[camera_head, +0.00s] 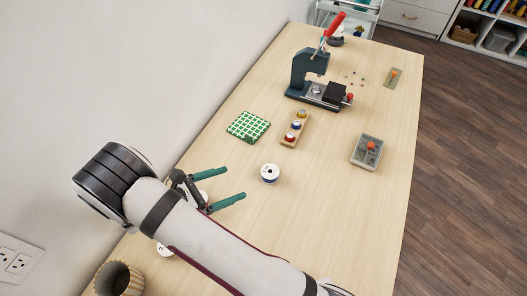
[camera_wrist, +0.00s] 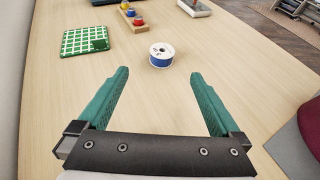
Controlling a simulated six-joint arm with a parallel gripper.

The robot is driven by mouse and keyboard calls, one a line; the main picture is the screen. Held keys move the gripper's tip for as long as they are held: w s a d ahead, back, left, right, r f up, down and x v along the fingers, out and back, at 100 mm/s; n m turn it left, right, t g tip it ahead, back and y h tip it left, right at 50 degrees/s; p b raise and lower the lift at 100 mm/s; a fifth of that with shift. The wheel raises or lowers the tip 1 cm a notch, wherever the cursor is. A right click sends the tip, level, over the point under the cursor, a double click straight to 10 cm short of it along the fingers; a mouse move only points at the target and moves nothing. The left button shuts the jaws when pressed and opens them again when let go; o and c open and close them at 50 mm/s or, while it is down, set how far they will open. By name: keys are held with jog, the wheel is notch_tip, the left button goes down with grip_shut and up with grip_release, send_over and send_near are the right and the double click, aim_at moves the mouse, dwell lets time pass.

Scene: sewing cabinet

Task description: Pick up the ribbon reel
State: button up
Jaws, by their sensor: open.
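A ribbon reel (camera_head: 270,173) with white flanges stands flat on the wooden table in the head view. In the wrist view the reel (camera_wrist: 161,55) shows a blue band under its white top with a dark centre hole. My gripper (camera_head: 235,184) has green fingers spread apart and nothing between them. In the wrist view the gripper (camera_wrist: 158,75) points toward the reel, which lies just beyond the fingertips, between their lines. The fingers do not touch it.
A green checked cloth (camera_head: 248,127) and a wooden holder with several coloured spools (camera_head: 288,141) lie beyond the reel. A dark press (camera_head: 308,72) stands farther back. A grey box (camera_head: 359,154) is at right. Table around the reel is clear.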

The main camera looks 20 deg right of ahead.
aim_at(272, 171)
jog(key=x, duration=1.5)
jog(key=shift+s+f, duration=0.25)
jog(key=shift+s, duration=0.1)
jog(key=c, duration=1.4)
jog(key=shift+r, duration=0.1)
